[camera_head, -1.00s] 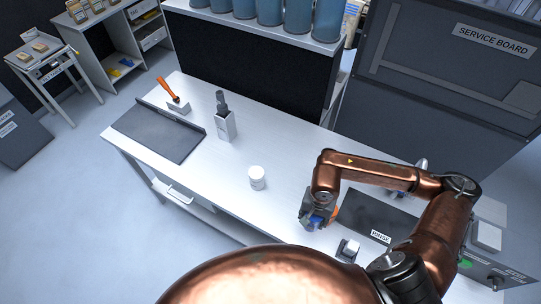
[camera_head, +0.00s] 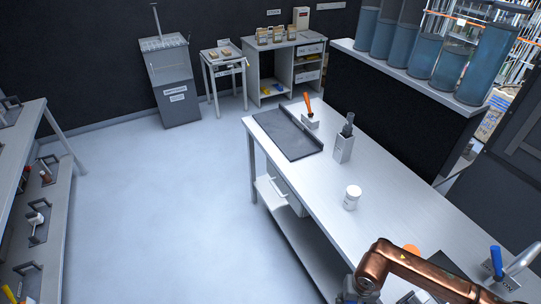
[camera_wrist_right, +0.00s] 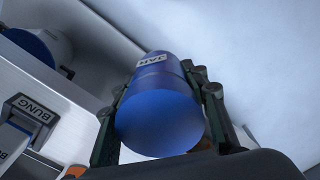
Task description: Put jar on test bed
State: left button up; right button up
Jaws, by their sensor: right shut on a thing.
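The jar (camera_wrist_right: 160,115) is a blue cylinder with a white label reading JAR, seen in the right wrist view. My right gripper (camera_wrist_right: 165,80) is shut on it, with dark fingers on both sides. In the head view my right gripper (camera_head: 357,288) is at the bottom edge, partly cut off, in front of the bench's near edge. I cannot clearly make out the jar there. I see no label naming a test bed. My left gripper is out of view.
The white bench (camera_head: 385,185) carries a white tub (camera_head: 352,197), a grey box holder (camera_head: 344,148), an orange-handled tool (camera_head: 308,104) and a dark flat tray (camera_head: 287,133). Cabinets and small tables stand at the back. A shelf (camera_head: 30,190) stands left. The floor between is clear.

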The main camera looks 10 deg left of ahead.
aim_at(283, 131)
jog(key=u, duration=0.8)
jog(key=i, duration=1.15)
jog(key=u, duration=0.1)
